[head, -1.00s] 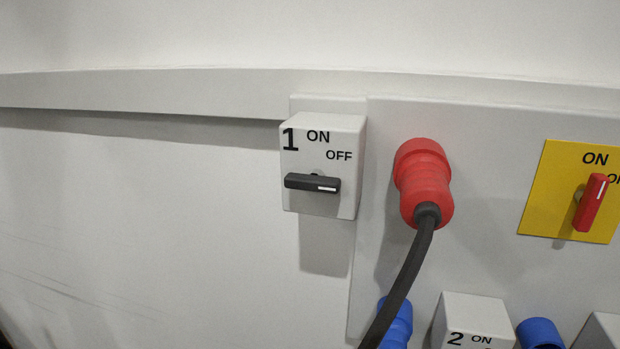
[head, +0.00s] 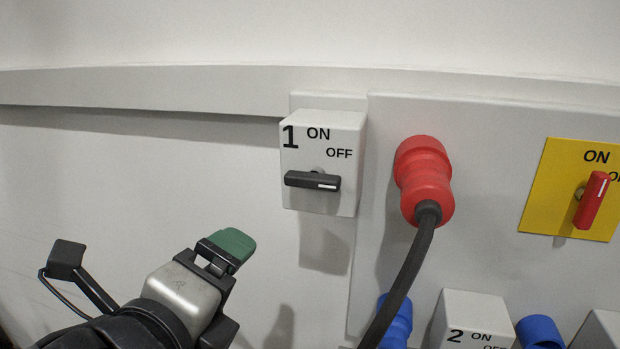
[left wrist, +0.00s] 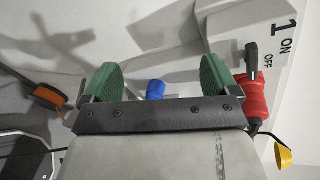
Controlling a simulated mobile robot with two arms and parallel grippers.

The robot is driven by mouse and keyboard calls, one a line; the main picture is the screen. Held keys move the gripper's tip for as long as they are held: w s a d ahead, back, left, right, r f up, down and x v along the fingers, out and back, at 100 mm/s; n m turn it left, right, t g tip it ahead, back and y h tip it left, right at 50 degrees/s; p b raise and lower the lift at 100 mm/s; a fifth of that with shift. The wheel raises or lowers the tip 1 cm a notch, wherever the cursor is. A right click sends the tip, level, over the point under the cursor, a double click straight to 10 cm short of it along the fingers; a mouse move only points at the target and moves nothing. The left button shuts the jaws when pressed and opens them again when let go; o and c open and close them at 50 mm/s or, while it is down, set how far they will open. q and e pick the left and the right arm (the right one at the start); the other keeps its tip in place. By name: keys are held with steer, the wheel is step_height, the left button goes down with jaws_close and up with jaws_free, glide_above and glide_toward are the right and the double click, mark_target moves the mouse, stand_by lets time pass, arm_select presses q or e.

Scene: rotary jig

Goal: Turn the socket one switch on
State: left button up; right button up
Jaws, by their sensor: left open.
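The socket one switch is a black handle (head: 313,181) on a pale box (head: 348,190) marked 1, ON and OFF. The handle lies level, its white mark at the right end, on the OFF side. It also shows at the upper right of the left wrist view (left wrist: 252,60). My left gripper (head: 232,246) is below and left of the switch box in the head view, apart from it. Its two green fingers stand wide apart with nothing between them in the left wrist view (left wrist: 160,82). One fingertip shows clearly in the head view. My right gripper is not in view.
A red plug (head: 424,180) with a dark cable (head: 400,285) sits right of the switch box. A red switch (head: 591,201) on a yellow plate (head: 545,190) is farther right. Box 2 (head: 475,305) and blue connectors (head: 397,322) are below. The wall left of the box is clear.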

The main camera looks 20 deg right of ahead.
mark_target(311, 182)
arm_select(q)
steer(key=s+d+r+m+t+h, duration=0.2)
steer(key=s+d+r+m, duration=0.45)
steer(key=m, duration=0.75)
steer(key=w+d+r+p, duration=0.1)
steer(key=w, duration=0.1)
steer(key=w+d+p, duration=0.1)
steer(key=w, duration=0.2)
steer(key=w+d+r+p, duration=0.1)
steer(key=w, duration=0.1)
steer(key=shift+w+d+r, duration=0.2)
steer(key=shift+d+r, duration=0.1)
steer(key=shift+r, duration=0.05)
steer(key=shift+w+d+f+p, duration=0.1)
steer(key=shift+w+d+p, duration=0.2)
steer(key=shift+w, duration=0.15)
steer(key=c, duration=0.9)
